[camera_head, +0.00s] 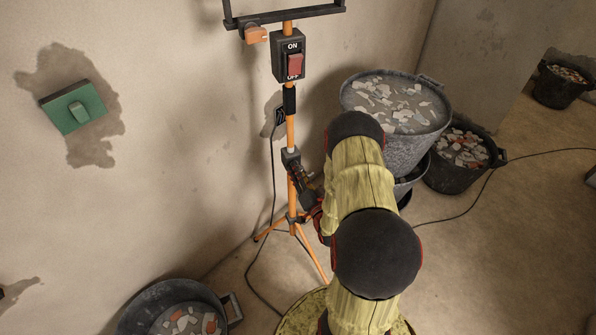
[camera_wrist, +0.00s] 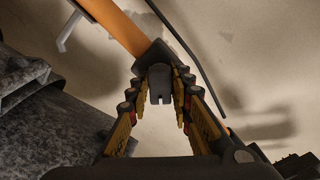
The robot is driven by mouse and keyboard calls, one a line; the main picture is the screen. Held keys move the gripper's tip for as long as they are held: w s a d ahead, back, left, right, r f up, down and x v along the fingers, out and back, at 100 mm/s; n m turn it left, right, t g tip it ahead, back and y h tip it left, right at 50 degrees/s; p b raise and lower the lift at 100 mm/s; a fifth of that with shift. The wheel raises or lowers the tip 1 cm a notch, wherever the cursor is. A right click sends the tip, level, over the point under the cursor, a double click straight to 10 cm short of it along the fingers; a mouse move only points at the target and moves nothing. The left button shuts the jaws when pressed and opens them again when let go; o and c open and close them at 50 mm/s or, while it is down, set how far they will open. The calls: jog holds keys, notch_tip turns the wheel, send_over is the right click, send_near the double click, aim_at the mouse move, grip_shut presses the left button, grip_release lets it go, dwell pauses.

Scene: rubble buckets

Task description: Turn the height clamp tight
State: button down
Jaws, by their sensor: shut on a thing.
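The height clamp is a dark collar (camera_head: 291,158) on the orange pole (camera_head: 290,130) of a tripod stand in the head view. In the wrist view, its dark grey knob (camera_wrist: 160,84) sits between the two fingers. My gripper (camera_wrist: 160,95) is shut on this knob, with a finger on each side of it. The orange pole also shows at the top of the wrist view (camera_wrist: 115,25). In the head view my gripper (camera_head: 303,185) is at the pole, just below and right of the collar, partly hidden by my arm.
A switch box (camera_head: 290,56) marked ON and OFF and an orange knob (camera_head: 255,35) sit higher on the stand. Rubble buckets stand at the right (camera_head: 400,145) and lower left (camera_head: 150,300). A black cable (camera_head: 273,180) hangs beside the pole. A green wall plate (camera_head: 75,107) is at left.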

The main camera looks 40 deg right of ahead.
jog(key=m+p, duration=0.1)
jog(key=m, duration=0.4)
jog(key=shift+r+m, duration=0.1)
jog(key=shift+m, duration=0.2)
jog(key=shift+m+p, duration=0.45)
jog(key=shift+m, duration=1.65)
jog(key=c, duration=1.8)
grip_release()
jog(key=shift+o, duration=0.8)
jog(key=shift+s, duration=0.15)
jog(key=v, duration=1.1)
jog(key=shift+s+a, duration=0.2)
jog(key=shift+s, duration=0.15)
